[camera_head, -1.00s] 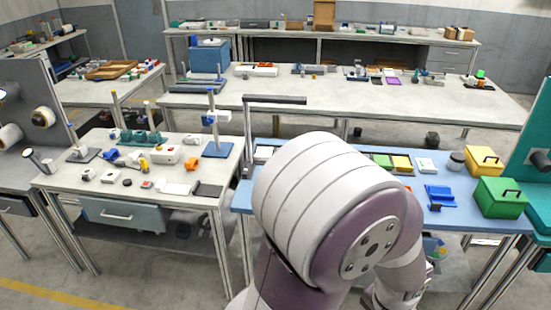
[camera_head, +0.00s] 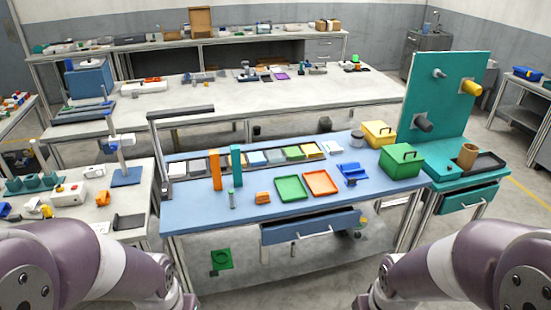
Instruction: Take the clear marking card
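A row of coloured cards or tiles lies in a long rack along the back of the blue-topped workbench (camera_head: 215,200). It includes a pale card (camera_head: 177,169) at the left, a grey-blue card (camera_head: 256,159), a green card (camera_head: 293,153), a yellow card (camera_head: 312,150) and a white card (camera_head: 332,147) at the right. I cannot tell which of these, if any, is the clear marking card. My two arms show at the bottom left and bottom right corners. Both grippers are out of view below the frame.
On the bench stand an orange block (camera_head: 214,170), a teal block (camera_head: 236,165), a green tray (camera_head: 291,189), an orange tray (camera_head: 321,183), a blue holder (camera_head: 352,174), a green box (camera_head: 401,161) and a yellow box (camera_head: 379,134). A drawer (camera_head: 310,227) juts out below the front edge.

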